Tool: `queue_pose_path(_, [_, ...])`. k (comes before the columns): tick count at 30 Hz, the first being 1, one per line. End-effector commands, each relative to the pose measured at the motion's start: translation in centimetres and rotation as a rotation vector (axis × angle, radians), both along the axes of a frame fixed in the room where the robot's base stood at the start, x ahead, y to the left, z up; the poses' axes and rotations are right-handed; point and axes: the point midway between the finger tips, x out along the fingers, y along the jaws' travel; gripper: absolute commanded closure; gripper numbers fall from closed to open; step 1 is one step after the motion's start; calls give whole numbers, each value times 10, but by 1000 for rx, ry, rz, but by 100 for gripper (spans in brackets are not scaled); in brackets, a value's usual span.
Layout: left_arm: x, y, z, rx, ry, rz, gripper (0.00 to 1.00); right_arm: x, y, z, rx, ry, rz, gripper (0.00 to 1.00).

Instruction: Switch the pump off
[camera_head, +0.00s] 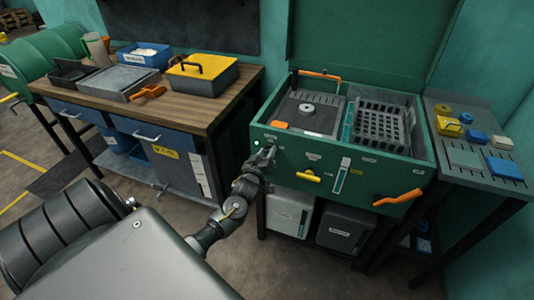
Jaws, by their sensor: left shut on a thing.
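The green wash station (385,172) stands at the centre right with its lid up. A small green light (257,142) glows at the left end of its front panel. My left gripper (265,155) is at the panel just below and right of this light. It is shut on a small control there, which I take to be the pump switch; the fingers hide it, so its position cannot be told. My right gripper is not in view.
The panel also carries a yellow handle (308,176) and an orange lever (398,197). A wooden workbench (205,105) stands left, a grey side table (489,183) right. Floor shows between bench and station.

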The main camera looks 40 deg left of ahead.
Motion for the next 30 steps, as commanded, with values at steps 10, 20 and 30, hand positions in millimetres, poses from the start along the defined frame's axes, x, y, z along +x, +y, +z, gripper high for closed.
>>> queue_pose_path(10, [-1, 1, -1, -302, -103, 2, 85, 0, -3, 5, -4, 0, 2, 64])
queue_pose_path(20, [-1, 1, -1, -598, -208, 2, 85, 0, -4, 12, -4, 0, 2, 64])
queue_pose_path(30, [-1, 2, -3, -852, -296, 2, 85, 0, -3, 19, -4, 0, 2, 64])
